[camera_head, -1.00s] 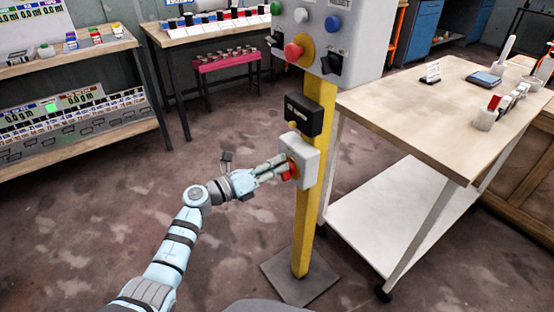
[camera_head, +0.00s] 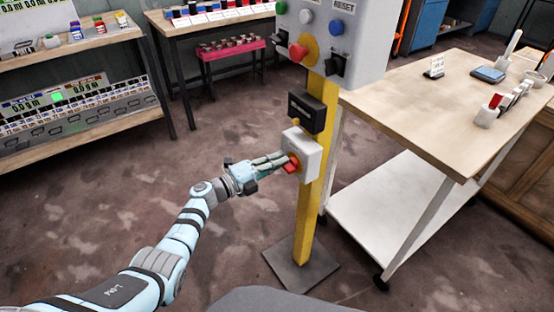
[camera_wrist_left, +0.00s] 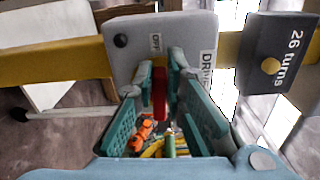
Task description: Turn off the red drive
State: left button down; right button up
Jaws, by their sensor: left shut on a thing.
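A light grey switch box (camera_head: 311,152) with a red handle (camera_head: 291,165) is mounted on a yellow post. In the left wrist view, the box (camera_wrist_left: 185,30) carries an "OFF" label and a partly covered label beginning "DRIVE". The red handle (camera_wrist_left: 159,92) stands edge-on between my left fingers. My left gripper (camera_head: 286,160) is shut on the red handle, with a finger on each side of it. The fingers partly hide the handle and its dial. My right gripper is not in view.
A black counter box (camera_wrist_left: 285,62) reading "26 turns" sits above the switch box. The yellow post (camera_head: 305,215) rises from a floor plate (camera_head: 300,266) to a grey control panel (camera_head: 357,40). A wooden-topped table (camera_head: 430,110) stands right. Floor at left is open.

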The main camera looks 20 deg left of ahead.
pick_arm(q)
jog(key=shift+f+n, duration=0.15)
jog(key=shift+n, duration=0.35)
jog(key=c, duration=1.6)
grip_release()
jog(key=shift+c, duration=0.2)
jog(key=v, duration=1.2)
